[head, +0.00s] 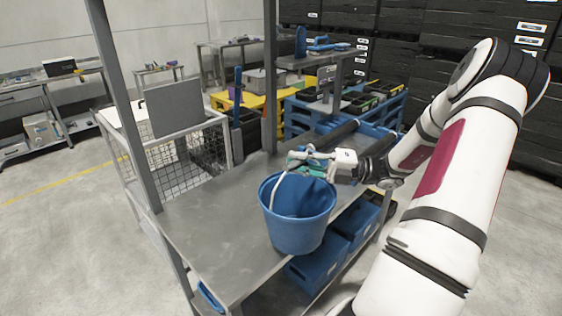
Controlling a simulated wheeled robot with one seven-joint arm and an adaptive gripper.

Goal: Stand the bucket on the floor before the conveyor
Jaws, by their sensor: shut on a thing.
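A blue bucket (297,228) with a pale handle is upright at the near right edge of a grey metal table (215,222). I cannot tell whether its base touches the tabletop or hangs just above it. My gripper (309,160) is at the bucket's far upper side, by the top of the handle, and is shut on the bucket. The exact grip is too small to see. The inside of the bucket is partly visible and looks empty.
Blue crates (318,266) stand under the table's right side. A wire-mesh cage (178,157) stands at its left, and grey posts rise from the table. Blue pallets with black boxes (372,102) are behind. Bare concrete floor (60,245) lies at left.

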